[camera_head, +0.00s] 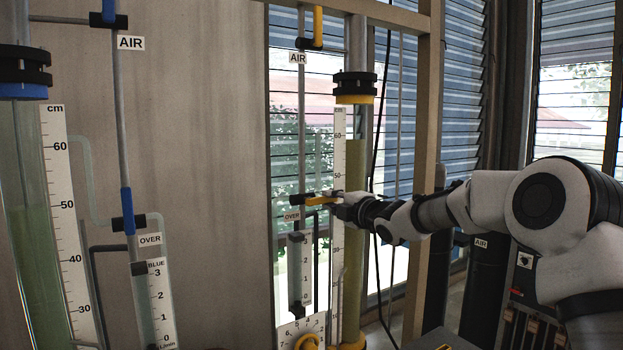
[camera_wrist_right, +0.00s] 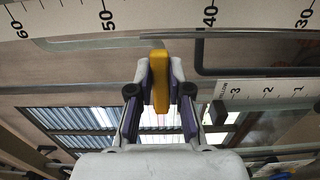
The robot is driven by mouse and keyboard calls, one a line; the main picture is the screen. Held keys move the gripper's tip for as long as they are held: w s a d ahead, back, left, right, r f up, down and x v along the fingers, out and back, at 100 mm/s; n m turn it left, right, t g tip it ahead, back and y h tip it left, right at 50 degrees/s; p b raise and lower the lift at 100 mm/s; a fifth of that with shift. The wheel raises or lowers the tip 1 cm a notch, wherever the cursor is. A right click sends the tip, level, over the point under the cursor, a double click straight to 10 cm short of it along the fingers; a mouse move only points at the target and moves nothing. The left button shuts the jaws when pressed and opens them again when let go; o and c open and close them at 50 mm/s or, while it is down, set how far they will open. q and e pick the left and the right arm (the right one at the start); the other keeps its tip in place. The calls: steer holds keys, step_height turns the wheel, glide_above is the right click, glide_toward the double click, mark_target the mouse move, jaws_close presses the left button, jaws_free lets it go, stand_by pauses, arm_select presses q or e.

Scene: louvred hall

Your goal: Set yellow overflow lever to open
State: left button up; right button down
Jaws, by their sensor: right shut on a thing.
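The yellow overflow lever (camera_head: 320,200) sticks out sideways to the right from its black valve body, just above the OVER label (camera_head: 291,216) on the right-hand column's rig. My right gripper (camera_head: 336,202) reaches in from the right and is shut on the lever. In the right wrist view the yellow lever (camera_wrist_right: 160,72) stands between the two fingers of the gripper (camera_wrist_right: 161,88). The fingers hide part of the lever in the head view. My left gripper is in neither view.
A black cable (camera_head: 383,100) hangs beside the yellow column. The white cm scale (camera_head: 338,150) is close behind the fingers. At left, a blue overflow lever (camera_head: 127,210) stands upright above another OVER label (camera_head: 150,239).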

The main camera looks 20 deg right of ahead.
steer(key=c, duration=1.2)
jaws_free()
steer(key=shift+a, duration=0.1)
steer(key=shift+o, duration=0.9)
steer(key=shift+w+a, duration=0.15)
steer(key=s+d+b, duration=0.1)
steer(key=s+b, duration=0.5)
steer(key=s, duration=0.1)
